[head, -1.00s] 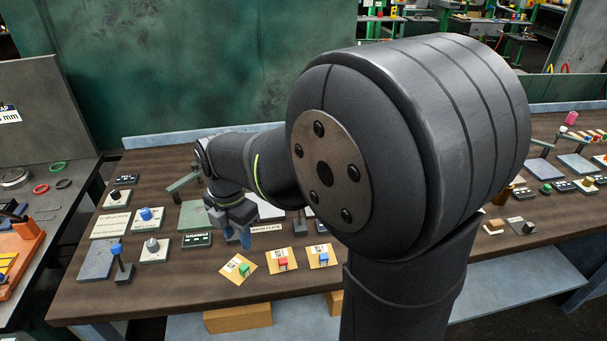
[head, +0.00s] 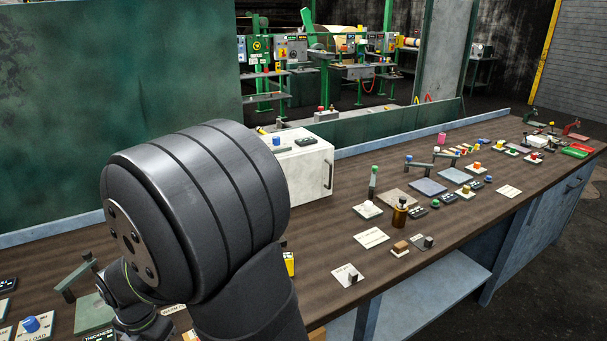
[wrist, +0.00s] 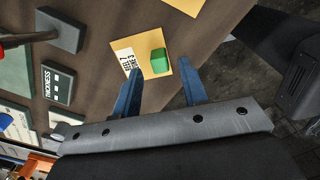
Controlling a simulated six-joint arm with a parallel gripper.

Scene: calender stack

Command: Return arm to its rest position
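My gripper (wrist: 161,70) shows in the wrist view as two blue fingers standing well apart, with nothing clamped between them. A green cube (wrist: 158,61) lies on a yellow card (wrist: 143,38) beyond the fingertips, in line with the gap. The cube rests on the card, apart from the fingers. In the head view, my arm (head: 200,215) fills the lower left. Its forearm and wrist reach down toward the bottom edge over the bench, and the fingers are not visible there.
A long brown workbench (head: 330,270) runs to the right. A white cabinet (head: 302,172) stands behind my arm. A brown bottle (head: 400,214), a green-topped post (head: 374,183) and several labelled plates and small parts crowd the bench. A green panel (head: 110,90) stands behind.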

